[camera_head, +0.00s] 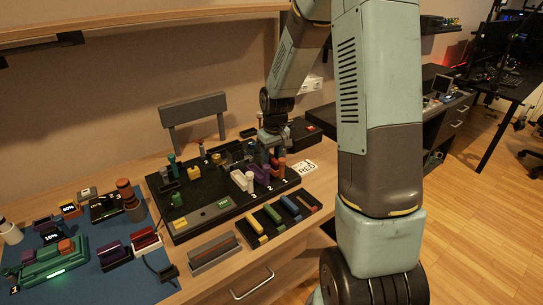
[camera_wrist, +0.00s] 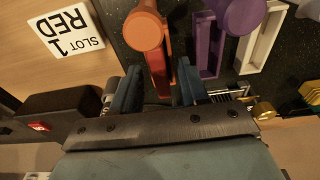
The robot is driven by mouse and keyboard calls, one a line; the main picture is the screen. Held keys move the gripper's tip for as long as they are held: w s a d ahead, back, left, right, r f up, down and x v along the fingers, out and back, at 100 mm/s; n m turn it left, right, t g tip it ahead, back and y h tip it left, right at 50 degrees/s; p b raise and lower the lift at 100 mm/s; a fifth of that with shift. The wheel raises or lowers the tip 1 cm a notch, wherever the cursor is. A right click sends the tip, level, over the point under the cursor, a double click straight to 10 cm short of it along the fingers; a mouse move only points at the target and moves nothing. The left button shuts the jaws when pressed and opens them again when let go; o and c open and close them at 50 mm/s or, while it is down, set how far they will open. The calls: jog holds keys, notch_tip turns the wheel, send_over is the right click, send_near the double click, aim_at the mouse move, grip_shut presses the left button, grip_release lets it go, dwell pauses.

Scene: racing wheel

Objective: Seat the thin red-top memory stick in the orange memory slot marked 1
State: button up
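The orange memory slot (camera_wrist: 157,70) is a narrow frame with a round orange post at one end, in the wrist view's upper middle. It also shows in the head view (camera_head: 282,165) on the black board, near the "1" mark. My gripper (camera_wrist: 157,90) is over the slot's near end, its two blue fingers apart, one on each side. In the head view my gripper (camera_head: 270,152) hangs above the board.
Purple (camera_wrist: 208,45) and white (camera_wrist: 262,38) slots stand close beside the orange one. A "SLOT 1 RED" card (camera_wrist: 66,32) lies off the board. A black tray (camera_head: 262,238) holds green, blue and yellow sticks. A blue mat (camera_head: 110,280) with more parts lies left.

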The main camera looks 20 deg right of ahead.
aim_at(274, 160)
notch_tip(274, 160, up, 14)
jog(key=s, duration=0.1)
jog(key=shift+s+d+f, duration=0.2)
jog(key=shift+s+d, duration=0.05)
dwell(0.5)
jog(key=s+r+m+t, duration=0.1)
jog(key=s+r, duration=0.3)
jog(key=s, duration=0.4)
jog(key=s+r+m+t, duration=0.1)
jog(key=s+r, duration=0.3)
jog(key=s, duration=0.5)
jog(key=s+r+m+t, duration=0.1)
jog(key=s+r, duration=0.3)
jog(key=s, duration=0.5)
jog(key=shift+s+a+r+m+t, duration=0.3)
jog(key=shift+a+r+t, duration=0.1)
jog(key=shift+t, duration=0.2)
